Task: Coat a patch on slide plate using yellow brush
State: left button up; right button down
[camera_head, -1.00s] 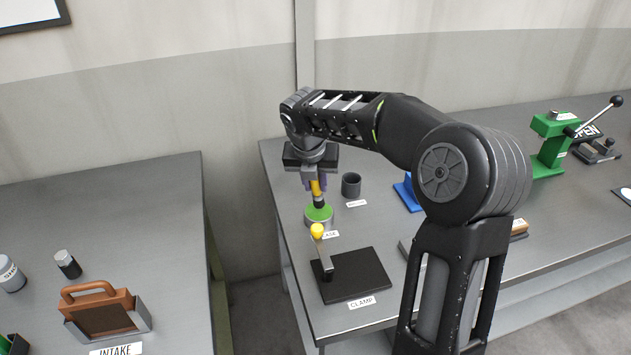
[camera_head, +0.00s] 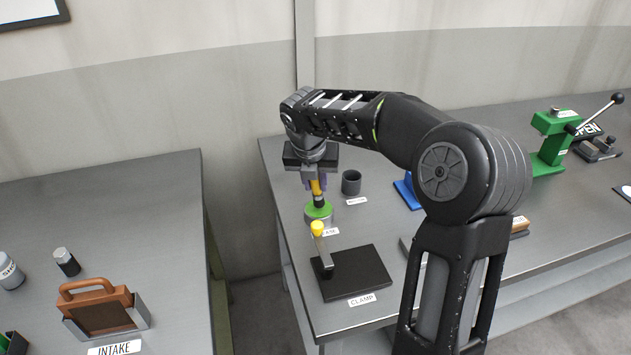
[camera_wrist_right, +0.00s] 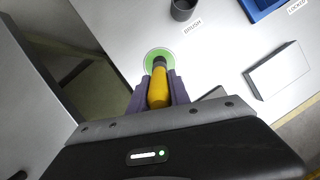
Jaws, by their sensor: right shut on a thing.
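My right gripper (camera_head: 316,183) is shut on the yellow brush (camera_head: 317,188) and holds it upright, with its dark head down. The brush also shows between the fingers in the right wrist view (camera_wrist_right: 159,88). Its head is at the green surface of a round grey tin (camera_head: 318,218), whose label is partly hidden and seems to end in "ASE". I cannot tell how deep the head sits. An empty dark cup (camera_head: 351,183) labelled "BRUSH" stands just to the right. No slide plate can be made out for sure. My left gripper is not in view.
A black clamp plate (camera_head: 358,275) with a yellow-knobbed lever (camera_head: 317,229) stands in front of the tin. A brown handled part (camera_head: 98,308) rests in a grey holder at the "INTAKE" label on the left table. A green press (camera_head: 552,140) stands at the far right. A gap separates the tables.

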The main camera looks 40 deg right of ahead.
jog(key=shift+f, duration=0.55)
jog(key=shift+f, duration=0.1)
dwell(2.0)
notch_tip(320, 180, up, 5)
jog(key=p, duration=0.5)
jog(key=shift+r+p, duration=0.6)
jog(key=shift+r, duration=0.5)
